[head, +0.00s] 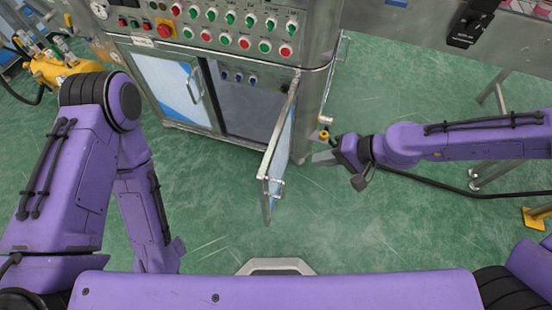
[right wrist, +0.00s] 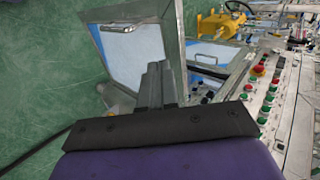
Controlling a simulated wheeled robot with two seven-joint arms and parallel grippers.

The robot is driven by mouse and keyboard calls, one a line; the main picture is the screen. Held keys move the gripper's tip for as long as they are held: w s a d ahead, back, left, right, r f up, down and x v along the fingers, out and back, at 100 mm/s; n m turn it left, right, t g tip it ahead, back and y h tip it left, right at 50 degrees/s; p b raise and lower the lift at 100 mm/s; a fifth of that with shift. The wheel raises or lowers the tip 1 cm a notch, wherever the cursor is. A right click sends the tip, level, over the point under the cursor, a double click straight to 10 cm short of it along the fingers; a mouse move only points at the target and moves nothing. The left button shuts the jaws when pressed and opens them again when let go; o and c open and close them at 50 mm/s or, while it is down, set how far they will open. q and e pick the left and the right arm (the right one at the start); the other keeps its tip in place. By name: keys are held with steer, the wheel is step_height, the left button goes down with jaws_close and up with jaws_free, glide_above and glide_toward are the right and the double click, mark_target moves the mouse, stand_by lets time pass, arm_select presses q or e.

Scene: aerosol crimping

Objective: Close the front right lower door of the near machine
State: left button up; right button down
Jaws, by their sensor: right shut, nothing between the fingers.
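The near machine's front right lower door (head: 278,150) stands open in the head view, swung out from the cabinet towards me and seen nearly edge-on. Its opening (head: 245,105) shows a dark grey inside. My right gripper (head: 322,157) is shut and empty, just right of the door, on its outer side. In the right wrist view the shut fingers (right wrist: 157,75) overlap the framed door panel (right wrist: 130,50); I cannot tell whether they touch it. My left arm comes down at the left of the head view, and its gripper is not in view.
The left lower door (head: 172,88) is closed, with a bar handle. A panel of red and green buttons (head: 240,30) runs above. A black cable (head: 450,190) and metal table legs (head: 490,175) are at the right. Green floor (head: 390,240) is clear in front.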

steer(key=b, duration=0.1)
glide_toward(270, 163)
steer(key=shift+x, duration=2.9)
steer(key=shift+r, duration=0.1)
